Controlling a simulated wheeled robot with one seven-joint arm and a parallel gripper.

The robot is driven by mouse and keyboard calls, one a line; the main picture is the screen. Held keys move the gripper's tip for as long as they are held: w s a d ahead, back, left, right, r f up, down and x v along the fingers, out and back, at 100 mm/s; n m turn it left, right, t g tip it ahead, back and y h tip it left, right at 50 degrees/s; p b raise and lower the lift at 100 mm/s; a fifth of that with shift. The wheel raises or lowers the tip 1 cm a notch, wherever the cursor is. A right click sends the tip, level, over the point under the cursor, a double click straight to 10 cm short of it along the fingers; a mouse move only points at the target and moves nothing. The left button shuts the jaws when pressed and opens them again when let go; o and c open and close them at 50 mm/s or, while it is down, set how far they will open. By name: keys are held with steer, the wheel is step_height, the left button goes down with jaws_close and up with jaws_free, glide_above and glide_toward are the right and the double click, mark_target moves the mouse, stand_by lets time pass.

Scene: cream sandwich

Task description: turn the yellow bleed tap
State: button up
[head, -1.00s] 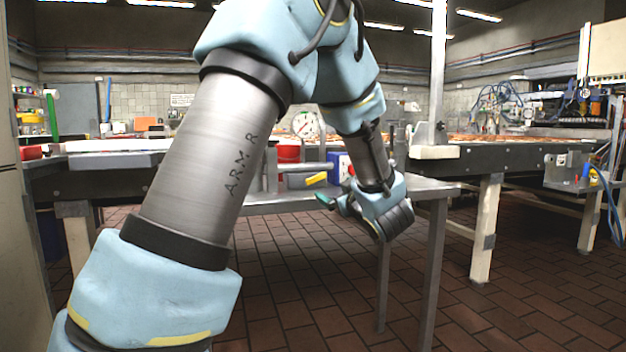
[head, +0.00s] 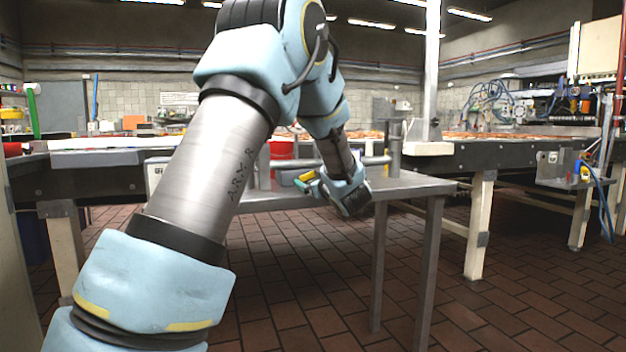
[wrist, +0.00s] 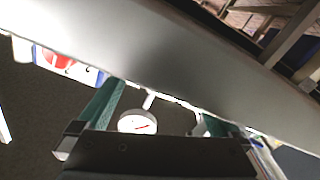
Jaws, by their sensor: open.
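The yellow bleed tap (head: 306,175) is a small lever by the horizontal grey pipe over the metal table. My gripper (head: 301,185) is right by the tap in the head view, its teal fingers close to the lever. Whether they touch or straddle it I cannot tell. In the wrist view the two teal fingers of my gripper (wrist: 160,104) are spread apart. I cannot make out the tap there. A round white gauge (wrist: 137,122) with a red needle shows between the fingers.
The grey metal table (head: 412,186) stands under the pipe (head: 376,160). A red container (head: 281,150) is behind the pipe. A wide grey surface (wrist: 190,50) crosses the wrist view near the fingers. The tiled floor (head: 300,285) in front is clear.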

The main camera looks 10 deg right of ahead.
steer(key=shift+w, duration=0.15)
steer(key=shift+c, duration=0.2)
steer(key=c, duration=1.1)
steer(key=shift+r+m+p, duration=0.15)
steer(key=shift+m+p, duration=0.15)
steer(key=shift+p, duration=0.4)
steer(key=m+p, duration=0.1)
steer(key=p, duration=0.1)
steer(key=shift+m+p, duration=0.3)
steer(key=shift+f+m+p, duration=0.25)
steer(key=shift+m+p, duration=0.45)
steer(key=shift+p, duration=0.15)
steer(key=shift+f+m, duration=0.3)
steer(key=shift+m, duration=0.1)
steer(key=o, duration=1.1)
